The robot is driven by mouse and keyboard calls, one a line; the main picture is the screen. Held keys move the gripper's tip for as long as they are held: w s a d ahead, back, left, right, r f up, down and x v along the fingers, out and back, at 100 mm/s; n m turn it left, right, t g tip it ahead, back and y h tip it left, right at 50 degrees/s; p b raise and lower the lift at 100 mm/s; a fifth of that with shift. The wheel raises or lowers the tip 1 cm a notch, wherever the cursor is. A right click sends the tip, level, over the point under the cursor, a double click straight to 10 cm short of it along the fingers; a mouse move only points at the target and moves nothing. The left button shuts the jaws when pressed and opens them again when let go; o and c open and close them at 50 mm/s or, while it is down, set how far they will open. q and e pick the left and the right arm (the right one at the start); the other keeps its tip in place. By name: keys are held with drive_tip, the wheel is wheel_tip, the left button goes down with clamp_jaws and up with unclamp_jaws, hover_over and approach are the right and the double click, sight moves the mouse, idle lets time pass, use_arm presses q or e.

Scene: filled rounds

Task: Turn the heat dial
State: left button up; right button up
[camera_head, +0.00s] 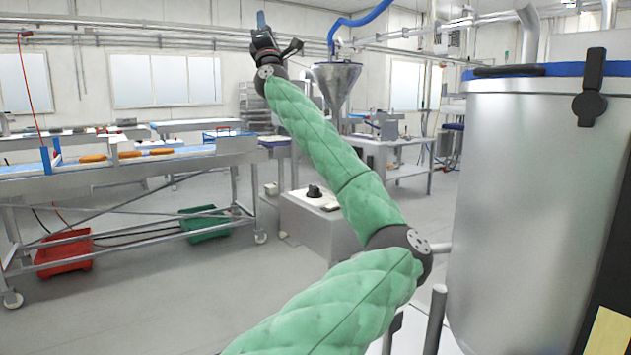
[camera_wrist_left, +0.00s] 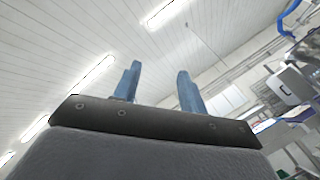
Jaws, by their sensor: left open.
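A black knob (camera_head: 314,192) sits on a pale plate on top of a low grey steel box (camera_head: 318,222), near the middle of the head view. It looks like a dial, but I cannot read any marking on it. My left arm reaches up across the head view, partly in front of the box. My left gripper (camera_head: 262,22) is raised high, well above the knob and apart from it. In the left wrist view my left gripper (camera_wrist_left: 158,72) shows two blue fingers spread apart with nothing between them. My right gripper is not in view.
A large steel vat (camera_head: 535,190) with a blue rim stands close on the right. A conveyor table (camera_head: 120,170) with orange-brown items runs along the left.

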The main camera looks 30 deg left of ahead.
use_arm(q)
drive_tip(key=w+a+f+n+g+y, duration=0.1)
drive_tip(key=w+a+f+n+g, duration=0.5)
drive_tip(key=n+g, duration=0.45)
drive_tip(key=n+g+h, duration=0.3)
drive_tip(key=g+h, duration=0.3)
drive_tip(key=h, duration=1.3)
hover_over(315, 187)
drive_tip(key=s+d, duration=0.2)
drive_tip(key=d, duration=0.1)
wheel_tip(315, 187, down, 34)
drive_tip(key=f, duration=0.1)
drive_tip(key=shift+a+x, duration=0.15)
drive_tip(key=shift+x, duration=1.75)
drive_tip(key=shift+a+x, duration=0.15)
drive_tip(key=shift+x, duration=1.7)
drive_tip(key=shift+w+r, duration=0.1)
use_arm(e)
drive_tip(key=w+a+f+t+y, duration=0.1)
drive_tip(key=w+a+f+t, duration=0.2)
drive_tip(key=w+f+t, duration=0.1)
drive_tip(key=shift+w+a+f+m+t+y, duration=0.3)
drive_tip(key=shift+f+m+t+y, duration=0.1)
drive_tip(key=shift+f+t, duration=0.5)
use_arm(q)
clamp_jaws()
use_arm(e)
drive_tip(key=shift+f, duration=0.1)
